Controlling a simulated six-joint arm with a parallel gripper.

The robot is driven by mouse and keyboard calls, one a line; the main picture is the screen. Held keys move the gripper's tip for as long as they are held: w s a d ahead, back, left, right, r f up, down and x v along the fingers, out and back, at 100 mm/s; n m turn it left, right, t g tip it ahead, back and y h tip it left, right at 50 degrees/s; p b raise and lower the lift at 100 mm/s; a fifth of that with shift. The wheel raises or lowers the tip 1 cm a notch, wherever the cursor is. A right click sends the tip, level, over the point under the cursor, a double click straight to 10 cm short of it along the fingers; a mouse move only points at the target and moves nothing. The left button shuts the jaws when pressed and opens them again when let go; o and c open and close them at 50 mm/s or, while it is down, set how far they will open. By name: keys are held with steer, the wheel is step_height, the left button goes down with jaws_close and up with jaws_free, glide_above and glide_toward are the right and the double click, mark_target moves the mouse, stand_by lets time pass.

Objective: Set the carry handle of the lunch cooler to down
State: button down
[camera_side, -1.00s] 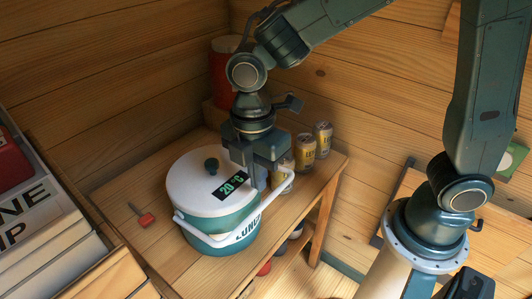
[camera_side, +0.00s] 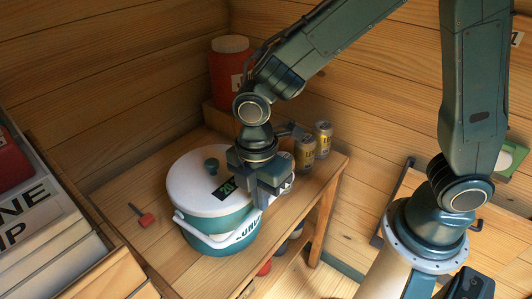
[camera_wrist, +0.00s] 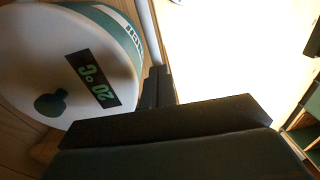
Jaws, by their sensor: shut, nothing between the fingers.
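The lunch cooler (camera_side: 215,240) stands on the wooden table, a teal tub with a white lid (camera_side: 190,180), a dark green knob and a 20 °C display. Its white carry handle (camera_side: 194,232) runs low around the near side, below the lid; its right end (camera_side: 289,187) shows beyond my gripper. My gripper (camera_side: 263,205) is shut and empty, pointing down at the cooler's right front, by the handle. Whether it touches the handle is unclear. In the wrist view the lid (camera_wrist: 110,45) and part of the handle (camera_wrist: 148,30) lie beside my dark fingers (camera_wrist: 156,85).
Yellow cans (camera_side: 322,140) and a red container with a white lid (camera_side: 230,70) stand behind. A red-handled screwdriver (camera_side: 146,219) lies left of the cooler. A crate of boxes (camera_side: 40,215) is at the left. The table's right edge is close to my gripper.

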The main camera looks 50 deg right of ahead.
steer(key=f, duration=0.1)
steer(key=s+f, duration=0.1)
steer(key=f, duration=0.1)
steer(key=shift+s+f, duration=0.1)
steer(key=shift+f, duration=0.1)
steer(key=shift+r, duration=0.15)
steer(key=s+r, duration=0.3)
steer(key=r, duration=1)
steer(key=shift+s+r, duration=0.15)
steer(key=s+d+r+m+t, duration=0.3)
steer(key=d+m, duration=0.5)
steer(key=m, duration=0.1)
steer(key=s+d+r+m+t, duration=0.3)
steer(key=d+m, duration=0.6)
steer(key=shift+s+d+r, duration=0.2)
steer(key=shift+s+r, duration=0.05)
steer(key=shift+r, duration=0.05)
